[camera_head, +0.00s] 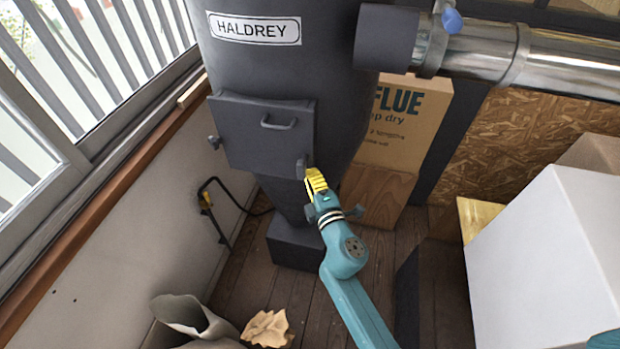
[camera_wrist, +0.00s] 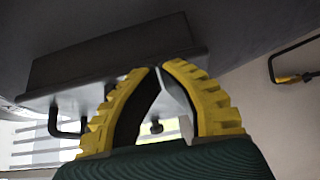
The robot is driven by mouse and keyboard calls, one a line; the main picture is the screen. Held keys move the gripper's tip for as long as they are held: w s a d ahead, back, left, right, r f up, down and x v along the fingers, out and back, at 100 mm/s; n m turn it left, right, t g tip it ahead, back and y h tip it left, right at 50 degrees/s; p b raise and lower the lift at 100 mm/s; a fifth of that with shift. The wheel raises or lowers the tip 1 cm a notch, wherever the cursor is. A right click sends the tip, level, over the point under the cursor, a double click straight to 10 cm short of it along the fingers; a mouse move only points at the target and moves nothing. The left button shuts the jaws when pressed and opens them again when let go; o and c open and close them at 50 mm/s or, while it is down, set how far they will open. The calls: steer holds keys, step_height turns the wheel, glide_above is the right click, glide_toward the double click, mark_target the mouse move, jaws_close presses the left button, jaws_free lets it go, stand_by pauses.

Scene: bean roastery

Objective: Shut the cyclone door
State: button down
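The cyclone (camera_head: 335,60) is a tall dark grey vessel with a HALDREY label. Its door (camera_head: 245,130) is a flat grey panel with a bar handle (camera_head: 279,124). I cannot tell how wide a gap it has. In the wrist view the door (camera_wrist: 110,62) shows as a thick slab just beyond my fingers, with the handle (camera_wrist: 68,128) at left. My gripper (camera_head: 316,181) is at the door's lower right corner; contact is unclear. In the wrist view my gripper's yellow fingertips (camera_wrist: 157,68) meet, with nothing visible held. A small grey latch part (camera_head: 301,168) is beside the fingertips.
A window wall (camera_head: 60,80) with a wooden sill runs along the left. A steel pipe (camera_head: 480,50) crosses upper right. A carton (camera_head: 405,120) stands behind the cyclone, a white box (camera_head: 550,260) at right. Paper sacks (camera_head: 190,318) and crumpled paper (camera_head: 267,328) lie on the floor.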

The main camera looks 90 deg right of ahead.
steer(key=s+a, duration=0.8)
steer(key=shift+a, duration=0.2)
stand_by(0.3)
